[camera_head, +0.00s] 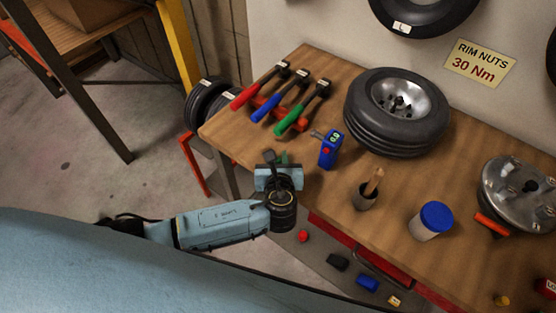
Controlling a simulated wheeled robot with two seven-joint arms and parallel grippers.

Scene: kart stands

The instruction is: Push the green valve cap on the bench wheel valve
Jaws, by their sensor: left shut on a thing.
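The wheel (387,139) lies flat on the wooden bench, its silver rim facing up. Its valve is too small to make out. My left gripper (276,158) is at the bench's front edge, to the left of and nearer than the wheel, well apart from it. It is shut on a small green thing (283,157), which looks like the green valve cap. The fingers hide most of it. My right gripper is not in view.
A blue gauge (330,149) stands between my left gripper and the wheel. Red, blue and green-handled tools (290,121) lie at the back left. A brush cup (364,197), a blue-lidded jar (432,221) and a metal hub (519,194) stand to the right on the bench (315,212).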

